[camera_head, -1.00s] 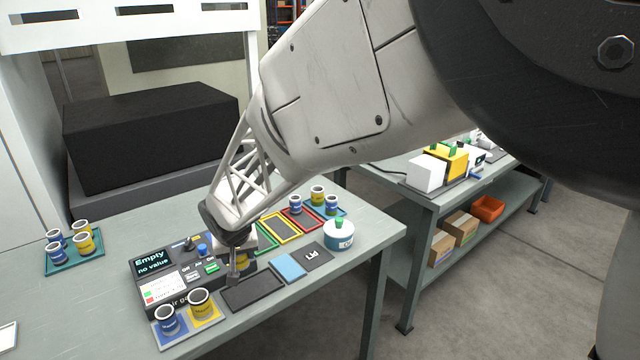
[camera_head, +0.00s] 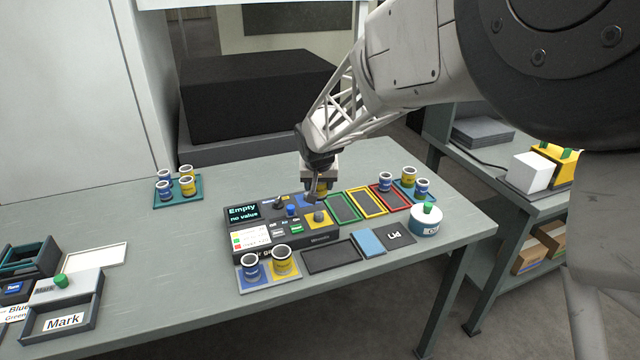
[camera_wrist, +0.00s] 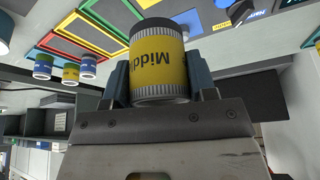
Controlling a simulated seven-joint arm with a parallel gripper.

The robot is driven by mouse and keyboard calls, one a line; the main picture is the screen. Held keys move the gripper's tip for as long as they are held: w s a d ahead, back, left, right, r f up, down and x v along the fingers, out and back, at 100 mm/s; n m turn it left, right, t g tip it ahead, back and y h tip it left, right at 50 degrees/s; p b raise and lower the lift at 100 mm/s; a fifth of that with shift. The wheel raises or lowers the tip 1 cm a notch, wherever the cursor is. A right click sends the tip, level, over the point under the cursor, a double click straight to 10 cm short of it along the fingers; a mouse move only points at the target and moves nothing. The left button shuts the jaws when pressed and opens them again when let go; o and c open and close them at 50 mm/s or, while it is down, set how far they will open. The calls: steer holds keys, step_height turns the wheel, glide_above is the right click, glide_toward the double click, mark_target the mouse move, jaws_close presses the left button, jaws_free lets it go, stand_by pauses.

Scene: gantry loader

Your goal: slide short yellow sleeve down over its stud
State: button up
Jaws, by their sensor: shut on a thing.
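My gripper (camera_head: 317,190) is shut on a yellow sleeve (camera_wrist: 158,62) with grey ribbed ends and a label beginning "Middl". In the wrist view the sleeve sits between the two dark jaws. In the head view the gripper is just above and behind the right part of the dark gauge box (camera_head: 322,238), and the sleeve is small and partly hidden there. A short yellowish post (camera_head: 319,216) stands at the box's right end, with a blue post (camera_head: 291,210) to its left. The sleeve is apart from the yellowish post. I cannot tell whether that post is the stud.
A blue and yellow mat (camera_head: 270,287) holds two sleeves in front of the box. Teal trays with sleeves stand at left (camera_head: 179,204) and right (camera_head: 428,198). Green, yellow and red frames (camera_head: 367,202) lie right of the box, near a white round pot (camera_head: 426,223).

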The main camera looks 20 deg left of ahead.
steer(key=shift+f, duration=0.2)
steer(key=shift+f, duration=3.65)
steer(key=shift+f, duration=0.2)
steer(key=o, duration=1.5)
steer(key=shift+r, duration=4.45)
